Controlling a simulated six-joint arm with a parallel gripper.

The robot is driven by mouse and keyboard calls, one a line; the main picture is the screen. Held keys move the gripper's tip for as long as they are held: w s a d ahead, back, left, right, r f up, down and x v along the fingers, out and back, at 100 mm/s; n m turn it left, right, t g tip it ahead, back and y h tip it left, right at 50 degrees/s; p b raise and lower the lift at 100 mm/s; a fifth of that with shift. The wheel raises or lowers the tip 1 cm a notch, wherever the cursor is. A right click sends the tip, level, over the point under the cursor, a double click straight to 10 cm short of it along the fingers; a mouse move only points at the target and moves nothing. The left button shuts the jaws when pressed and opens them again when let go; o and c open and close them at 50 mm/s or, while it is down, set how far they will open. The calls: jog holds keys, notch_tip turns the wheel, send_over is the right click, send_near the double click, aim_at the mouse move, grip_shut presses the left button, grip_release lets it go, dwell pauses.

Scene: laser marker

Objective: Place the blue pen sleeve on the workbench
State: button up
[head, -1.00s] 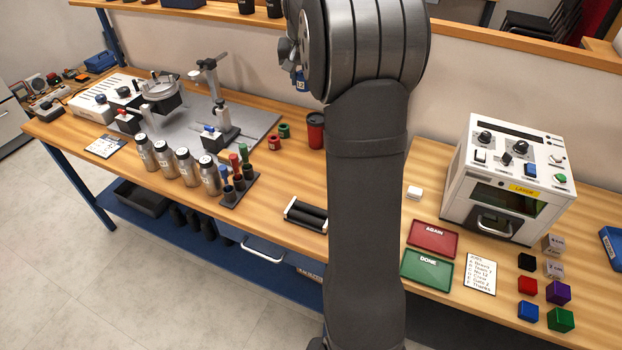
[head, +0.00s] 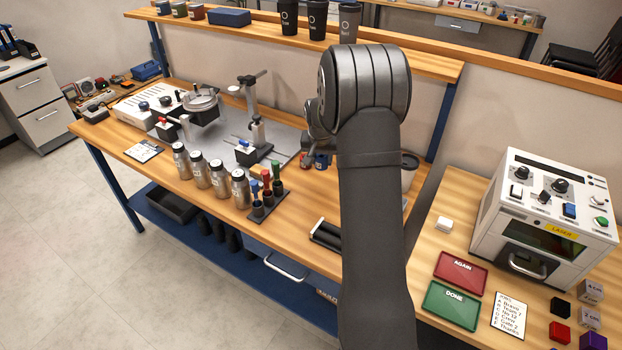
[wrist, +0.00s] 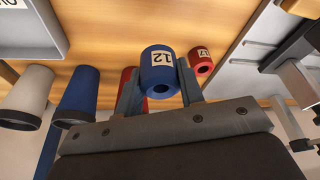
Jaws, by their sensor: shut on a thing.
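The blue pen sleeve, with a white label reading 12, is between my gripper's fingers (wrist: 160,88) in the wrist view (wrist: 158,68). My gripper is shut on it. In the head view, the sleeve (head: 321,160) shows beside my gripper (head: 312,160), low over the workbench (head: 300,215) and partly hidden by my arm. I cannot tell whether it touches the wood. A red sleeve labelled 17 (wrist: 202,62) stands close beside it in the wrist view.
A dark pen stand (head: 265,207) with coloured pens and several metal bottles (head: 220,180) stand to the left. A black roller stand (head: 326,234) lies near the front edge. The laser machine (head: 545,215) and trays are at right. Bare wood lies between pen stand and arm.

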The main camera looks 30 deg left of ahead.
send_over(303, 179)
jog(key=f, duration=0.2)
jog(key=s+f, duration=0.1)
jog(key=f, duration=0.1)
jog(key=shift+d, duration=0.1)
jog(key=shift+f, duration=2)
jog(key=shift+f, duration=0.1)
jog(key=o, duration=1)
jog(key=v, duration=1.2)
